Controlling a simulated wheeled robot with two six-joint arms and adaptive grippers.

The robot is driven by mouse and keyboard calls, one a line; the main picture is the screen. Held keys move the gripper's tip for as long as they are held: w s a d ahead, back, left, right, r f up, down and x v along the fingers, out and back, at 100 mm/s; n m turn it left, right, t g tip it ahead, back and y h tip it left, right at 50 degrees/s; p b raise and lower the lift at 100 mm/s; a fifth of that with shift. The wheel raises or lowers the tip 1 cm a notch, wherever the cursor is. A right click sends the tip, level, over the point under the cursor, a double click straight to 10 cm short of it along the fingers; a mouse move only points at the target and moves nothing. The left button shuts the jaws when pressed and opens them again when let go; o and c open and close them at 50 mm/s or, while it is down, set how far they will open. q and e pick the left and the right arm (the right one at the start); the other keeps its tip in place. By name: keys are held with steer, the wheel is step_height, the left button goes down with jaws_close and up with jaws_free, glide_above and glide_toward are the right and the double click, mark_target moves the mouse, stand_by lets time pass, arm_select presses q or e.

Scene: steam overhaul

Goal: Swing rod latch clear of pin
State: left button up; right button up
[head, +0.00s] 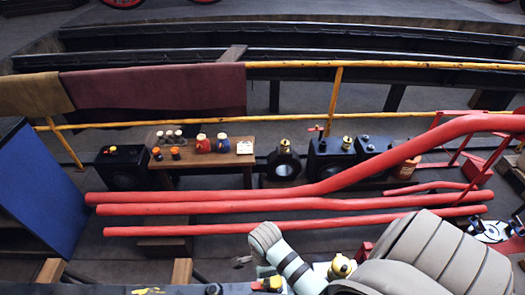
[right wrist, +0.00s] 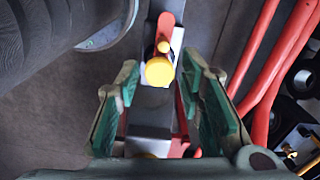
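In the right wrist view a red latch lever (right wrist: 166,22) with a round yellow knob (right wrist: 160,71) stands on a narrow grey metal bar (right wrist: 150,132). My right gripper (right wrist: 162,78) is open, its two green-padded fingers on either side of the knob. I see a gap on both sides and no contact. Which part is the pin cannot be told. In the head view a small yellow and red piece (head: 268,284) shows at the bottom edge; I cannot tell if it is the same latch. My left gripper is not seen.
Long red rods (head: 290,208) cross the head view. Behind them stand a wooden bench (head: 226,158) with small jars and several dark housings (head: 330,158). A yellow railing (head: 335,95) runs beyond, and a blue panel (head: 40,185) stands left. Red rods (right wrist: 275,60) also flank my right gripper.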

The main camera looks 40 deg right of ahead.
mark_target(261, 284)
steer(key=f, duration=0.8)
steer(key=shift+w+f+b, duration=0.15)
steer(key=shift+w+b, duration=0.25)
steer(key=shift+s, duration=0.15)
jaws_close()
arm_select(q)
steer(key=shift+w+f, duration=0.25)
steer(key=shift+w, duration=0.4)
